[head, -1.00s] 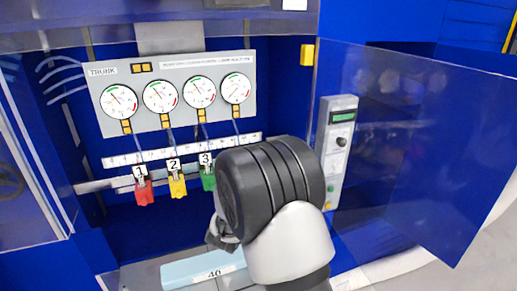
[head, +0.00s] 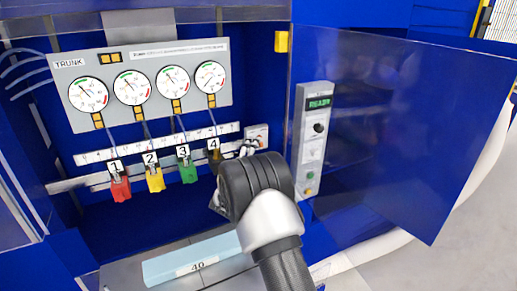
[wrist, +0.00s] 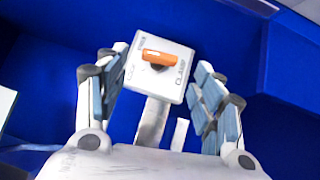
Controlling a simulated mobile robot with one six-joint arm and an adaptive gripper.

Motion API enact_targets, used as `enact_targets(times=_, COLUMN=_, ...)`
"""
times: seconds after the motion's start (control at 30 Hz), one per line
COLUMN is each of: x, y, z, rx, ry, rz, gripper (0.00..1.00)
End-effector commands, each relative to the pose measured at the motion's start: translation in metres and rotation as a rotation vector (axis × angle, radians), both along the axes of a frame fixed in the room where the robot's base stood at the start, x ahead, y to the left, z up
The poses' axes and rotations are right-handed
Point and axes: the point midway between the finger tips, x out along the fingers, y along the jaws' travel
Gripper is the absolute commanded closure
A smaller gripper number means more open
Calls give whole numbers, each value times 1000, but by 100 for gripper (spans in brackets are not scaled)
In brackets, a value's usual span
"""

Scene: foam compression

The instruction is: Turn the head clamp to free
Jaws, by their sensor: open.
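The head clamp is a small light-grey box (wrist: 177,85) with an orange knob (wrist: 160,58) and the word CLAMP on its face. In the wrist view the knob's bar lies roughly crosswise, slightly tilted. The smaller lettering is too blurred to read. My gripper (wrist: 161,64) is open, with one finger on each side of the box and visible space between the fingers and the knob. In the head view the box (head: 257,133) sits at the right end of the white numbered rail, and my wrist hides part of the area below it.
A gauge panel (head: 140,85) stands above numbered clips, red (head: 121,189), yellow (head: 155,180) and green (head: 188,170). A control box reading READY (head: 313,140) is mounted right of my arm, beside the open blue door (head: 400,130). A pale-blue block marked 40 (head: 195,258) lies below.

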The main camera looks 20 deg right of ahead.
Motion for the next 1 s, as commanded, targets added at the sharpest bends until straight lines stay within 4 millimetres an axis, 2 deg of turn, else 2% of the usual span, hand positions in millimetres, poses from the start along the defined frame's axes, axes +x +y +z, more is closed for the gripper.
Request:
enact_targets(times=0.1, x=15, y=-16, z=1, rx=0, ry=-3, rz=-2, gripper=38)
enact_targets(times=0.3, x=30, y=-28, z=3, rx=1, ry=-1, rz=0, gripper=38)
enact_targets(times=0.67, x=33, y=-31, z=4, rx=0, ry=0, rz=1, gripper=38)
enact_targets(times=1.0, x=33, y=-30, z=4, rx=1, ry=-1, rz=1, gripper=61)
